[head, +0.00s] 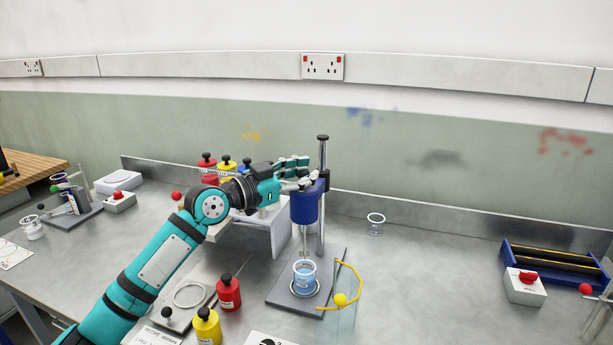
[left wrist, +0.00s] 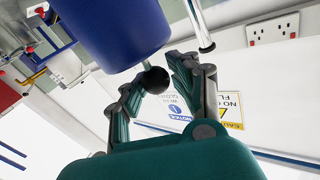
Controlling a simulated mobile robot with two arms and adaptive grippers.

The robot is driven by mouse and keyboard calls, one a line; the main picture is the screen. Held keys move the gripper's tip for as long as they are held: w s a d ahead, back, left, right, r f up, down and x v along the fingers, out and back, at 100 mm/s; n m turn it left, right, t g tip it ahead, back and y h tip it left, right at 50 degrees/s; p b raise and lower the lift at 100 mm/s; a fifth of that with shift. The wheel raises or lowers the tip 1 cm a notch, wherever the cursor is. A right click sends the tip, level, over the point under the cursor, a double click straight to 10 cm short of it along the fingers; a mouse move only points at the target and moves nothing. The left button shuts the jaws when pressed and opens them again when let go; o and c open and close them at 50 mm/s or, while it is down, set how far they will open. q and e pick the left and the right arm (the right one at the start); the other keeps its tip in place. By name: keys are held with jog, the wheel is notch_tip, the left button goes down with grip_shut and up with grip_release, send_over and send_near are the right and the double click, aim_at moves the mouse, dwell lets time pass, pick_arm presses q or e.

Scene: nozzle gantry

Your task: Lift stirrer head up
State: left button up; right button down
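The stirrer head (head: 304,208) is a blue cylinder on an upright metal post (head: 322,230) with a black cap. It also shows large in the left wrist view (left wrist: 112,28). A thin shaft hangs from it towards a beaker of blue liquid (head: 304,275) on the dark base plate (head: 283,297). My left gripper (head: 308,172) is at the top of the stirrer head. In the left wrist view its fingers (left wrist: 157,78) are apart, with a black knob (left wrist: 153,80) between them. I cannot tell whether they touch the knob. My right gripper is in neither view.
Red and yellow bottles (head: 229,293) stand front left of the stirrer, with more behind my left arm. An empty glass beaker (head: 376,224) stands behind right. The bench beyond is mostly clear up to the switch box (head: 525,288).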

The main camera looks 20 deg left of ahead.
pick_arm(q)
jog(key=o, duration=0.4)
jog(key=shift+s+a+r, duration=0.1)
jog(key=shift+s+a, duration=0.1)
jog(key=shift+s, duration=0.05)
jog(key=shift+w+d, duration=0.15)
jog(key=shift+f, duration=0.2)
jog(key=v, duration=1.2)
